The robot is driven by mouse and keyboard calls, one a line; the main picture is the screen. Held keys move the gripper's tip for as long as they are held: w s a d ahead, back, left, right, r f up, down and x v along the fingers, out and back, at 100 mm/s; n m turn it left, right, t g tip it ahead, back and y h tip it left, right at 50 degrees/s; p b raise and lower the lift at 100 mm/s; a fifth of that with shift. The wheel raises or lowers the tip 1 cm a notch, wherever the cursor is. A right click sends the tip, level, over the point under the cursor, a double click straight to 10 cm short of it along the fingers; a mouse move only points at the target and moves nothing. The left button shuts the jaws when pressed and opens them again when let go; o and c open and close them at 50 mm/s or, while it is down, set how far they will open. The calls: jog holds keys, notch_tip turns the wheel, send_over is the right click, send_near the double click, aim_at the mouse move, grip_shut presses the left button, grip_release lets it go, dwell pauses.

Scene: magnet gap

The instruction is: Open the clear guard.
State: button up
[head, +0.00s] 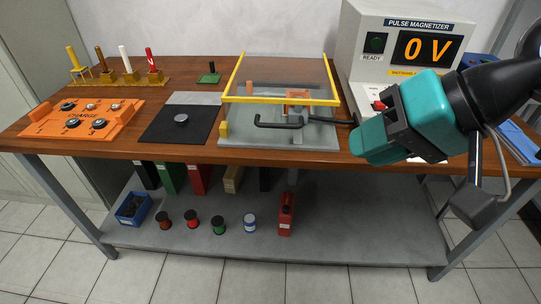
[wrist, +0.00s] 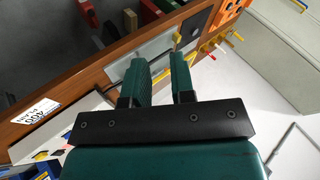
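The clear guard (head: 280,100) is a see-through panel in a yellow frame over a grey base plate (head: 235,142). A dark bent bar (head: 280,124), like a handle, shows just below its front yellow edge. Orange parts (head: 297,94) show through the panel. My gripper (head: 362,146) is right of the guard, apart from it, with its teal fingers pointing left. In the wrist view my gripper (wrist: 160,62) is open, with an empty gap between the fingers.
The pulse magnetizer (head: 390,50) reads 0 V at the back right, near my arm. The wooden bench (head: 185,157) has a narrow clear front strip.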

jog(key=w+a+f+m+t+y+b, duration=0.1)
jog(key=w+f+m+t+y+b, duration=0.25)
jog(key=w+f+m+b, duration=0.45)
jog(key=m+t, duration=0.4)
jog(key=t, duration=0.1)
send_near(281, 127)
jog(key=p+x, duration=0.2)
jog(key=x, duration=0.8)
jog(key=shift+w+a+p, duration=0.25)
jog(key=shift+a+p, duration=0.05)
jog(key=shift+a, duration=0.05)
jog(key=shift+c, duration=0.4)
grip_shut()
